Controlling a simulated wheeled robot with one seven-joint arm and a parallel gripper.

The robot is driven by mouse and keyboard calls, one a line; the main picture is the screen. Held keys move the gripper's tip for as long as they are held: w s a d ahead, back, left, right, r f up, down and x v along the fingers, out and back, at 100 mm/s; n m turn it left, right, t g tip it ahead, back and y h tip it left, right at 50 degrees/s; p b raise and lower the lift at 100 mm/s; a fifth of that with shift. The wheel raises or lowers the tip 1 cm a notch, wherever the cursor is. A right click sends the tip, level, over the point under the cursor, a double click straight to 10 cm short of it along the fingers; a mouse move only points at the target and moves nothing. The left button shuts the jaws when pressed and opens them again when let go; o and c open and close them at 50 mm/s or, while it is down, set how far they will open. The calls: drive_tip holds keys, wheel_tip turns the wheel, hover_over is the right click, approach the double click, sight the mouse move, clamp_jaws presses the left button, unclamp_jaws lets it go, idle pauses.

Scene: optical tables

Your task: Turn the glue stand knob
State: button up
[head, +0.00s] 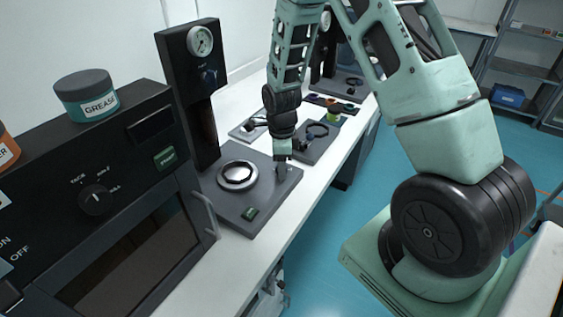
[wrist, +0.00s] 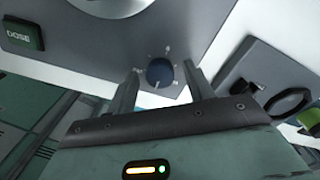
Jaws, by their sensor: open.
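The glue stand has a grey base (head: 225,205), a round metal plate (head: 238,176) and a green DOSE button (head: 250,213). Its dark blue round knob (wrist: 160,73), with a white pointer and dial marks around it, shows in the wrist view on the base's grey surface. My gripper (head: 282,170) is at the right corner of the base and hides the knob in the head view. In the wrist view my open gripper (wrist: 162,72) has one finger on each side of the knob. I cannot tell whether the fingertips touch it.
The stand's black column (head: 198,110) with a gauge (head: 200,41) rises behind the plate. A black oven-like unit (head: 120,190) with a grease jar (head: 87,94) on top stands at the left. Other equipment (head: 316,135) lies farther along the white table. Blue floor is open on the right.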

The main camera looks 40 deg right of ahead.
drive_tip(key=c, duration=1)
drive_tip(key=shift+o, duration=0.2)
drive_tip(key=shift+n, duration=0.3)
